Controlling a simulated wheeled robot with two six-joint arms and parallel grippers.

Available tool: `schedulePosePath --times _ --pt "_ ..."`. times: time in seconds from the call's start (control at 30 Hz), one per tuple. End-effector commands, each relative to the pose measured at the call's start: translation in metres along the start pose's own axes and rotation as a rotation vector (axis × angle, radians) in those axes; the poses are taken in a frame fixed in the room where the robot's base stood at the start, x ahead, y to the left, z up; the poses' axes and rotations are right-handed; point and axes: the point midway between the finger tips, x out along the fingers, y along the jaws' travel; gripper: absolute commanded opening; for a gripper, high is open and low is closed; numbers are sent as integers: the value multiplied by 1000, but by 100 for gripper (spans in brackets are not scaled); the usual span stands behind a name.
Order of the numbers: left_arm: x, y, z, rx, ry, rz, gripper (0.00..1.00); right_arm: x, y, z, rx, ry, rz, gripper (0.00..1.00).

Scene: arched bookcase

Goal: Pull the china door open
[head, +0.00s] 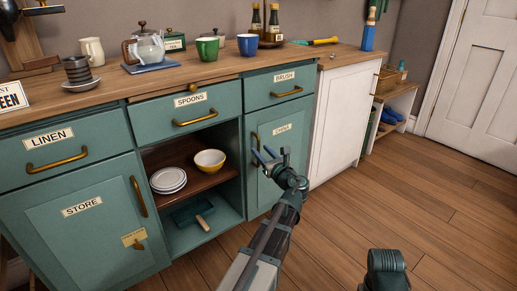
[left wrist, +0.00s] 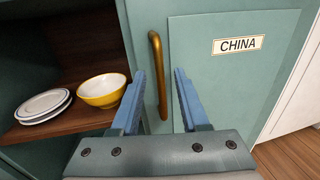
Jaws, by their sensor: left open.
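The teal china door (head: 290,133) is shut, at the right end of the teal cabinet. Its label reads CHINA in the left wrist view (left wrist: 238,44). A vertical brass handle (left wrist: 159,75) runs along the door's left edge; it also shows in the head view (head: 255,142). My left gripper (head: 269,154) is open in front of the door. In the left wrist view its two blue fingers (left wrist: 161,98) stand on either side of the handle's lower part in the picture. I cannot tell how far the fingertips are from the door. My right gripper is not clearly seen.
Left of the door is an open shelf with a yellow bowl (head: 209,161) and stacked plates (head: 168,180). Above it are the spoons drawer (head: 188,112) and brush drawer (head: 286,88). A white cabinet (head: 337,120) stands to the right. The wooden floor (head: 400,190) at right is clear.

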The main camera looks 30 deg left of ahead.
Motion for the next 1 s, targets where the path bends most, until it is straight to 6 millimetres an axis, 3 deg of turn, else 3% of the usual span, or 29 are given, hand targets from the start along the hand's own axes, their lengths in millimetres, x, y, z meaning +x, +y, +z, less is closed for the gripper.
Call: schedulePosePath --times 0.2,0.6,0.63,0.87,1.0 --pt "25 0 0 0 0 1 45 0 0 0 0 0 0 50" --pt "30 0 0 0 0 -1 45 0 0 0 0 0 0 50" --pt "30 0 0 0 0 -1 43 0 0 0 0 0 0 50" --pt "30 0 0 0 0 -1 2 0 0 0 0 0 0 50" --pt "30 0 0 0 0 0 0 0 0 0 0 0 0 50"
